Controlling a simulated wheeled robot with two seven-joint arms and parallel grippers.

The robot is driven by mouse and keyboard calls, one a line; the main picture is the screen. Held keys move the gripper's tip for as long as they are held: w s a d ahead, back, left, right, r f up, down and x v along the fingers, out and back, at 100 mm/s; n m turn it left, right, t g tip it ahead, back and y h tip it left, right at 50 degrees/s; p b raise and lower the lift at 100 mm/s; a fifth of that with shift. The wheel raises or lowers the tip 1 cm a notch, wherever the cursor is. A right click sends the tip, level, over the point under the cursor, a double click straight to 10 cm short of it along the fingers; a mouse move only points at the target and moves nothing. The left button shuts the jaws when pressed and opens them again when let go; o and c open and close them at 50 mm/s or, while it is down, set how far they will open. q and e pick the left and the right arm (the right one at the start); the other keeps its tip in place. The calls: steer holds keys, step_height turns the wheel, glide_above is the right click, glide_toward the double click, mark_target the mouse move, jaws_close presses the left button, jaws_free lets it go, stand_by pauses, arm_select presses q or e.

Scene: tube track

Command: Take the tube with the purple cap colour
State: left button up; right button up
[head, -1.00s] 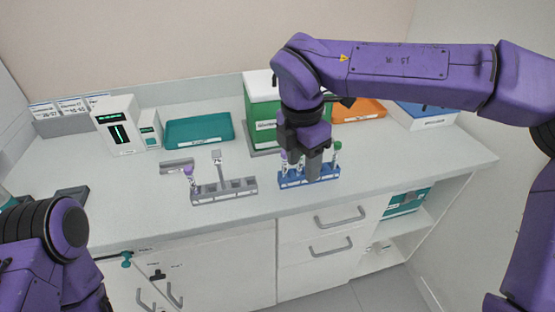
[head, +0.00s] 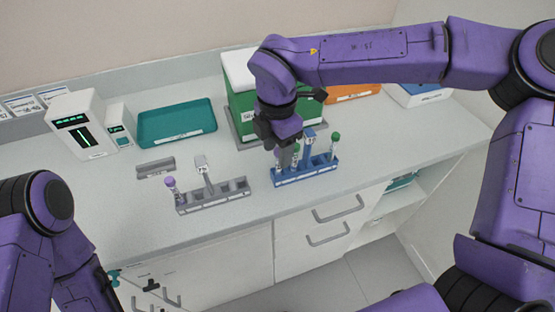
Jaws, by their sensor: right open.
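A tube with a purple cap (head: 170,184) stands in the left end of the grey rack (head: 222,201) on the counter. A blue rack (head: 305,176) to its right holds several tubes, at least two with green caps (head: 336,137). My right gripper (head: 284,158) points down over the left part of the blue rack. It is open, and it hides part of the tubes there. The purple-capped tube is apart from it, to the left. My left arm shows at the left edge, but its gripper is out of view.
A grey upright piece (head: 202,166) stands at the grey rack. Behind are a teal tray (head: 178,124), a white device (head: 80,124), a green bin (head: 238,100) and an orange tray (head: 355,92). The counter left of the grey rack and right of the blue rack is clear.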

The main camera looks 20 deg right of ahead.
steer(key=shift+f, duration=0.75)
steer(key=shift+d+f, duration=0.1)
steer(key=shift+f, duration=0.45)
steer(key=c, duration=0.9)
arm_select(q)
steer(key=shift+r, duration=0.4)
arm_select(e)
steer(key=shift+r, duration=0.6)
arm_select(q)
step_height(320, 180, down, 6)
steer(key=b, duration=0.5)
steer(key=shift+r+b, duration=0.15)
steer(key=shift+b, duration=0.15)
arm_select(e)
steer(key=s+a+r, duration=0.2)
steer(key=s+r, duration=0.4)
steer(key=s+a+r, duration=0.3)
steer(key=s+r, duration=0.3)
steer(key=s, duration=0.1)
steer(key=shift+a, duration=0.35)
